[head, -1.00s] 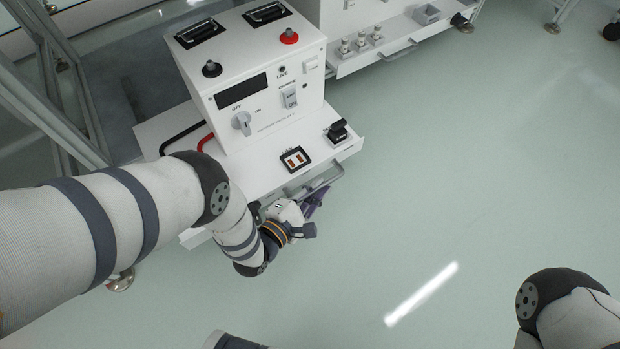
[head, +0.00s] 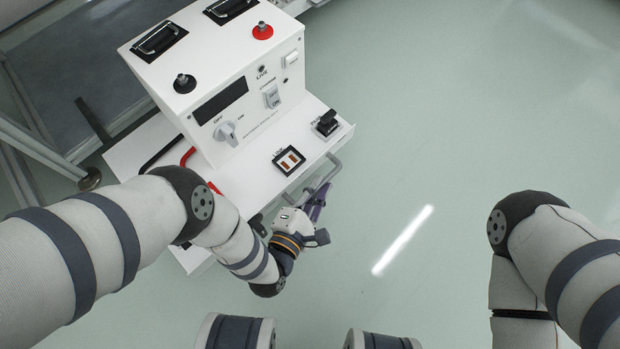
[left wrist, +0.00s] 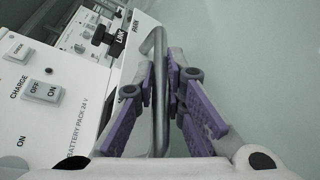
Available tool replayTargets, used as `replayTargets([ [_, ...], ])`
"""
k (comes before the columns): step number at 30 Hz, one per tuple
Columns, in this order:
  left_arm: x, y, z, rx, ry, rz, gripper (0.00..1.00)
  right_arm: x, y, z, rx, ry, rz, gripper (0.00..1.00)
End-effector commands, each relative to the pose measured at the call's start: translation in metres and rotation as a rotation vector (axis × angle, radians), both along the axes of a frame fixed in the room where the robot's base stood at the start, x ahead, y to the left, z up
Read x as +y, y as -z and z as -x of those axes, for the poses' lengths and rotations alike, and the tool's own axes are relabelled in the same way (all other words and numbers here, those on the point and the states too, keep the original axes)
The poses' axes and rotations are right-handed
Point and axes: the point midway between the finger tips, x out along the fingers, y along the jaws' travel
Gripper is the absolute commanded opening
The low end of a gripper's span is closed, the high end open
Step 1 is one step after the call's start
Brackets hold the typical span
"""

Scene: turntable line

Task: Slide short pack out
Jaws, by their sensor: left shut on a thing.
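A white battery pack (head: 210,85) stands on a white tray (head: 235,178) in the head view. Its front has a dark display, a grey OFF/ON knob (head: 227,133) and a charge switch (head: 271,96). A metal bar handle (head: 337,163) runs along the tray's front edge. My left gripper (head: 318,196) is at this handle. In the left wrist view its purple fingers (left wrist: 165,88) are shut on the handle (left wrist: 159,45), one on each side. Part of the handle is hidden by the fingers. My right gripper is out of view.
A black lever (head: 326,122) and a framed window with red-brown parts (head: 289,160) are on the tray. A red button (head: 262,31) stands on the pack's top. Grey frame bars (head: 40,145) are at the left. The floor (head: 430,140) to the right is clear.

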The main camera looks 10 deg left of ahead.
Motion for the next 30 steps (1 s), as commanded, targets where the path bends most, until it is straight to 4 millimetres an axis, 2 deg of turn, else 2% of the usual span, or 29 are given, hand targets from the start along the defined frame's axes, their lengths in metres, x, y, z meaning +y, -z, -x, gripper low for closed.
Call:
replayTargets([
  [12, 0.0, 0.002, 0.001, 0.006, -0.003, -0.004, 0.0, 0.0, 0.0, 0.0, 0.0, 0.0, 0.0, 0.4],
  [13, 0.0, 0.002, 0.001, 0.005, -0.003, -0.003, 0.16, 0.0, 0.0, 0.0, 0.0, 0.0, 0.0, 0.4],
  [15, 0.0, 0.002, 0.001, 0.005, -0.003, -0.003, 0.31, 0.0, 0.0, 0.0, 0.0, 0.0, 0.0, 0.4],
  [25, 0.0, 0.0, 0.005, 0.003, -0.001, -0.001, 0.31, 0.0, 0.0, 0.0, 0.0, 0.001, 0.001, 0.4],
  [30, 0.012, -0.005, 0.039, 0.011, -0.003, -0.005, 0.31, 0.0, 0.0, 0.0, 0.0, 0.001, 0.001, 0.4],
])
